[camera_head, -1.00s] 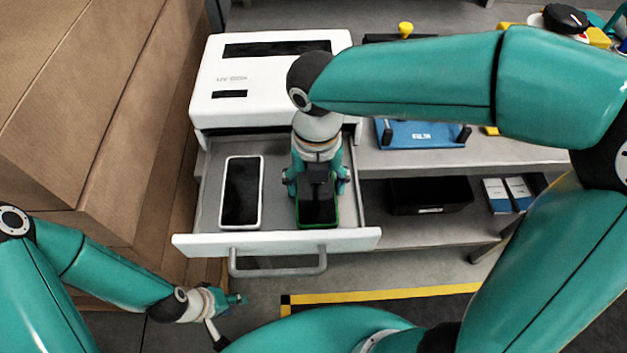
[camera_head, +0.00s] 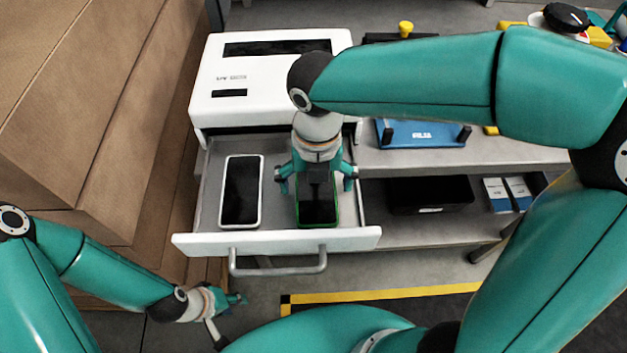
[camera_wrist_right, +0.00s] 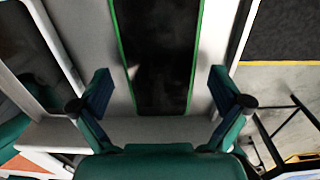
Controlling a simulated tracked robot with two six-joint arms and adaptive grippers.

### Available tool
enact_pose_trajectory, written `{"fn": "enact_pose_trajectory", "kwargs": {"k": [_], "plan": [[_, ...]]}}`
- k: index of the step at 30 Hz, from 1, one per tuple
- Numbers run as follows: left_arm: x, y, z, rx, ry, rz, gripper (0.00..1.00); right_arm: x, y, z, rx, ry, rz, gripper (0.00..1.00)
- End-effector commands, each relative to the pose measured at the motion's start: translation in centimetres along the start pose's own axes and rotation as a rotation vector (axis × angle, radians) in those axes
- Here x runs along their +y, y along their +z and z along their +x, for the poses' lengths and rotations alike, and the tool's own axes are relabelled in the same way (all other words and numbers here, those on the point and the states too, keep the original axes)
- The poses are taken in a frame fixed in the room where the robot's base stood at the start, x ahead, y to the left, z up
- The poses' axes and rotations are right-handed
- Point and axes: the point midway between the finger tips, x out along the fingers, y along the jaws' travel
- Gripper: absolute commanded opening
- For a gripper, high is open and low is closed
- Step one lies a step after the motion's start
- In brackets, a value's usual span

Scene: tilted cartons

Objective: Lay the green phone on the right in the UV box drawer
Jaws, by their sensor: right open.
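The green-edged phone (camera_head: 317,208) lies flat, screen up, in the right part of the open UV box drawer (camera_head: 205,243). It also shows in the right wrist view (camera_wrist_right: 158,60). My right gripper (camera_head: 316,184) is above the phone; its fingers stand open to either side, apart from the phone's edges, as the right wrist view (camera_wrist_right: 162,95) shows. The white-edged phone (camera_head: 241,190) lies to the left in the same drawer. The white UV box (camera_head: 265,78) stands behind the drawer. My left gripper (camera_head: 238,299) is low at the left, small in view; its jaws are unclear.
Tilted brown cartons (camera_head: 90,120) crowd the left side, close to the drawer. A blue stand (camera_head: 420,134) is on the bench at the right. A black bin (camera_head: 430,194) and white boxes (camera_head: 507,194) are on the shelf below. The drawer handle (camera_head: 278,270) juts forward.

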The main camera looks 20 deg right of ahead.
Motion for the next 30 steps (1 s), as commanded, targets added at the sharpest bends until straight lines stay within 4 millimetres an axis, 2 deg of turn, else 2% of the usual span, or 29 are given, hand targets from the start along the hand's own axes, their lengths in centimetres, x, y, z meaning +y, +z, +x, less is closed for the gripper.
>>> {"fn": "enact_pose_trajectory", "kwargs": {"k": [7, 11, 24, 30], "plan": [[0.0, 0.0, -0.1, 0.0, 0.0, 0.0, 0.4, 0.0, 0.0, -0.2, 0.0, 0.0, 0.0, 1.0], [0.0, 0.0, -0.1, 0.0, 0.0, 0.0, 0.4, 0.1, 0.1, -1.4, -0.003, 0.001, 0.0, 1.0], [0.0, 0.0, 0.0, 0.0, 0.0, 0.0, 0.4, 0.1, 0.2, -9.7, -0.003, 0.003, 0.0, 1.0], [0.0, 0.0, 0.0, 0.0, 0.0, 0.0, 0.4, 0.1, 0.1, -11.6, 0.0, 0.001, 0.0, 1.0]]}}
